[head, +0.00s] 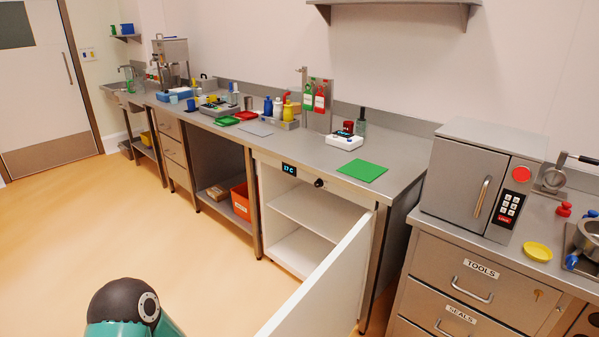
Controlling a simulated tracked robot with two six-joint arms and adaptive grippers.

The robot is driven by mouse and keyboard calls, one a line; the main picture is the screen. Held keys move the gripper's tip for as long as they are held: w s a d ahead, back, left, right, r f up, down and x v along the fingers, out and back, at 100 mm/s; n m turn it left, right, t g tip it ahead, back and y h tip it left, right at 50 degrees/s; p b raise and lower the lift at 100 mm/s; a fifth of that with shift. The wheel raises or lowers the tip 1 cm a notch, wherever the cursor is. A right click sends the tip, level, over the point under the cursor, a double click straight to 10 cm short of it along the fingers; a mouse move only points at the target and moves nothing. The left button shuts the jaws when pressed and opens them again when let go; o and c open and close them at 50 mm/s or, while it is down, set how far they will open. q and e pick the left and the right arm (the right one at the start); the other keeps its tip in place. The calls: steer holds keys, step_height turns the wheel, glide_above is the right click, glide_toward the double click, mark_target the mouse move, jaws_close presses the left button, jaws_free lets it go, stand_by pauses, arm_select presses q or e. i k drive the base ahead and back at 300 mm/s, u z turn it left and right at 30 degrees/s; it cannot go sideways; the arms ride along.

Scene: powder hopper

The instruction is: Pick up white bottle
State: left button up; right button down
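A small white bottle (277,109) stands at the back of the long steel counter. It is between a dark blue bottle (268,106) and a yellow bottle (288,110), in or just behind a low grey tray (287,125); its lower part is hard to make out. A teal and black part of my own arm shows at the bottom left, far from the bottle and in front of the counter. Neither of my grippers is in view.
A white cabinet door (325,285) stands open into the floor space before the counter (400,160). A green mat (362,171) and a white scale (345,139) lie right of the bottles. The floor (120,220) at left is clear.

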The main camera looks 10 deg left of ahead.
mark_target(278, 110)
steer(key=z, duration=0.95)
steer(key=i, duration=0.15)
steer(key=u, duration=3.1)
steer(key=i, duration=4.9)
steer(key=z, duration=0.1)
